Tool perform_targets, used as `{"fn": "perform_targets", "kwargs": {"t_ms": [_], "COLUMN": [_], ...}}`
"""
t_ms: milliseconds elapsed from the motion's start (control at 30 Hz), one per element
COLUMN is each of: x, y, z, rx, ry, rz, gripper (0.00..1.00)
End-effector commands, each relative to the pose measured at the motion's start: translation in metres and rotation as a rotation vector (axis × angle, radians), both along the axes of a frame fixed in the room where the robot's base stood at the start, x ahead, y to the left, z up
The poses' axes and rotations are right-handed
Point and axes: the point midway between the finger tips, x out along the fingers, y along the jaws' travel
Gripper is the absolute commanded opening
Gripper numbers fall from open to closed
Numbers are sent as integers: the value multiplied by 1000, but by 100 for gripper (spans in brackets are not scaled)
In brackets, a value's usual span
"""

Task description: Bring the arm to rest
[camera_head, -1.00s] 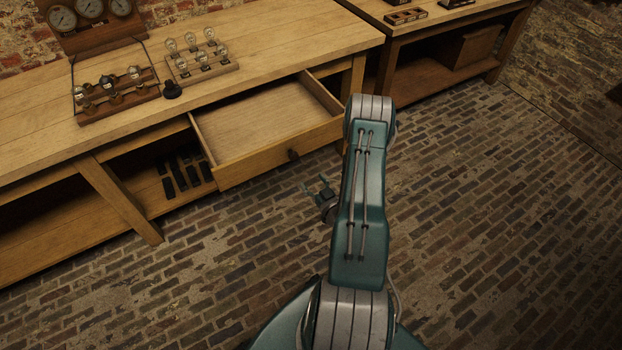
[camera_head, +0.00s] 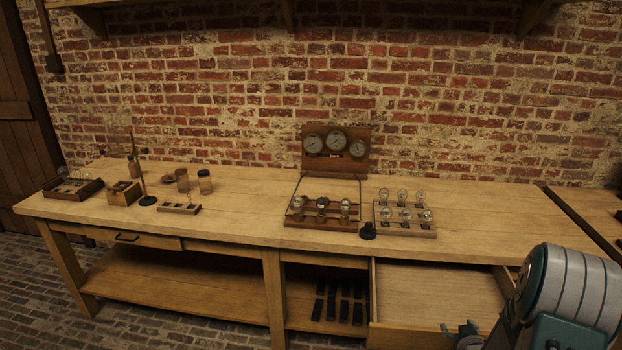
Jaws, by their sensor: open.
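My arm (camera_head: 570,300) shows at the lower right, in front of the bench. Its teal and grey elbow is raised and bent. My gripper (camera_head: 464,334) is small at the bottom edge, left of the arm, in front of the open drawer (camera_head: 437,295). Its jaws are open and I see nothing between them. The lower part of the gripper and arm is cut off by the frame edge. The drawer is pulled out and its visible floor is bare.
The wooden bench (camera_head: 245,208) runs along a brick wall. Brick floor (camera_head: 45,290) is free at lower left.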

Motion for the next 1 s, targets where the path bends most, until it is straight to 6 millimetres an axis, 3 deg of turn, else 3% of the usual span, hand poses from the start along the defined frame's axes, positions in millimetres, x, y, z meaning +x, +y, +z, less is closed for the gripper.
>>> {"fn": "perform_targets", "kwargs": {"t_ms": [33, 233, 467, 767, 1000], "x": [6, 10, -6, -58, -122], "y": [8, 37, 80, 146, 201], "z": [20, 75, 136, 201, 236], "rx": [-12, -26, -12, 53, 129], "ry": [21, 129, 237, 366, 472], "rz": [2, -19, -48, -68, -52], "gripper": [81, 81, 81, 81, 81]}}
